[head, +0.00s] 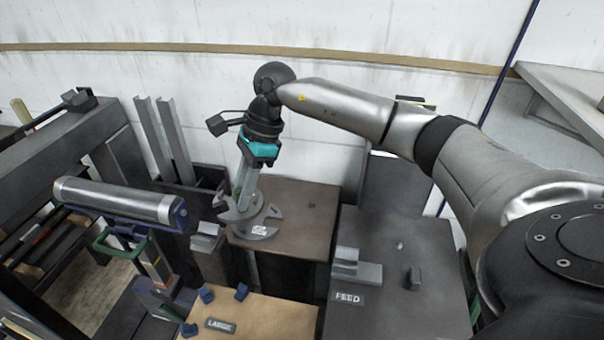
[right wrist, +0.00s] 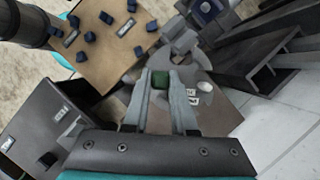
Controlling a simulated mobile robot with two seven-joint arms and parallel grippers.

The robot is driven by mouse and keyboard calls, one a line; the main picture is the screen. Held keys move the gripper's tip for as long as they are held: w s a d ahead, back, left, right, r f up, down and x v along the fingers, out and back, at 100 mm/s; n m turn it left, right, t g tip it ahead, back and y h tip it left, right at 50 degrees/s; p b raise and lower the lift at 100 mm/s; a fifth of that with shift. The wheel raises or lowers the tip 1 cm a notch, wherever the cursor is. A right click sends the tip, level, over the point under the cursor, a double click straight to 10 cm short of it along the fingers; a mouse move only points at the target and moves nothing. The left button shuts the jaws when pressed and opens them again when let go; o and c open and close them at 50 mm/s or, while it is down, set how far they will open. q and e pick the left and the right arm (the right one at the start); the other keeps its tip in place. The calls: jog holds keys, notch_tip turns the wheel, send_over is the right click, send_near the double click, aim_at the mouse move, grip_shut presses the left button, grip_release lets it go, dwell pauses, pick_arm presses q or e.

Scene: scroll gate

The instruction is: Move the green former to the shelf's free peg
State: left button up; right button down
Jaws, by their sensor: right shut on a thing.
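My right gripper (head: 243,200) is shut low over the brown-topped stand. I cannot tell whether the plate touches the stand. I cannot make out the shelf's free peg for sure. My left gripper is not in view.
The brown stand top (head: 310,230) is otherwise mostly clear. A dark table marked FEED (head: 380,308) holds a grey block and small pieces. A wooden board (head: 275,318) carries blue blocks. A grey roller (head: 115,199) and dark frame (head: 60,150) stand at left.

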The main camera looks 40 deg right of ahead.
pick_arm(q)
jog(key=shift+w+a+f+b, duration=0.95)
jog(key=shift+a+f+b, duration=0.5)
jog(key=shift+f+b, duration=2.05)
pick_arm(e)
jog(key=w+d+f+m+t+h, duration=0.1)
jog(key=d+f+m+h, duration=0.1)
jog(key=d+m, duration=0.4)
jog(key=w+d+f+m+t+h+b, duration=0.1)
jog(key=w+d+f+m+h, duration=0.1)
jog(key=d+f+m, duration=0.3)
jog(key=w+d+f+m+t+h, duration=0.1)
jog(key=w+d+f+m+h, duration=0.1)
jog(key=d+m, duration=0.5)
jog(key=shift+d+f+m+h, duration=0.15)
jog(key=shift+f+m+h, duration=0.1)
jog(key=shift+f+m, duration=0.6)
jog(key=shift+d+f+m+h, duration=0.15)
jog(key=shift+f+m+h, duration=0.2)
jog(key=shift+m, duration=0.9)
jog(key=shift+f+b, duration=0.85)
jog(key=shift+f, duration=0.25)
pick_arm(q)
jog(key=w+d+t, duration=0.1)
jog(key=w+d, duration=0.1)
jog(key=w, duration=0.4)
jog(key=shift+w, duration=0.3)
pick_arm(e)
jog(key=shift+f, duration=0.15)
